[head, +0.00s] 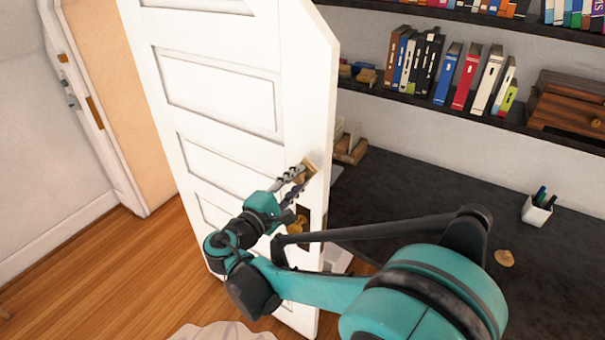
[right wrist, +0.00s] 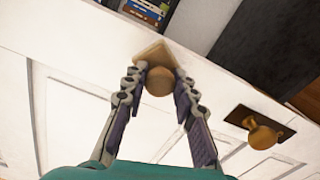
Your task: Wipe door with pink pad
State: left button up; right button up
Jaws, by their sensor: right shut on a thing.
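The white panelled door (head: 228,100) stands open and angled in the head view; its face also shows in the right wrist view (right wrist: 70,110). A pad (head: 311,166), looking tan rather than pink, is at the door's edge side, above the brass doorknob (head: 298,225). In the right wrist view the pad (right wrist: 152,52) has a round knob handle (right wrist: 160,82). My right gripper (head: 297,177) is shut on this handle, and the pad appears against the door; exact contact is hard to tell. My left gripper is not in view.
Shelves (head: 400,96) with books and a wooden box (head: 568,105) hang above. Wooden floor (head: 130,270) is open at left.

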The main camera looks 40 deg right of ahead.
aim_at(296, 180)
jog(key=shift+v, duration=1)
jog(key=shift+v, duration=1.55)
jog(key=w+a+f+n+t+y+b, duration=0.35)
jog(key=w+f+n+t+y, duration=0.5)
jog(key=w, duration=0.65)
jog(key=w+a+f+n+t+y, duration=0.3)
jog(key=a+f+n+y, duration=0.2)
jog(key=a+f+y, duration=0.2)
jog(key=shift+a+f+y+b, duration=0.35)
jog(key=shift+a+y, duration=0.4)
jog(key=shift+a, duration=0.25)
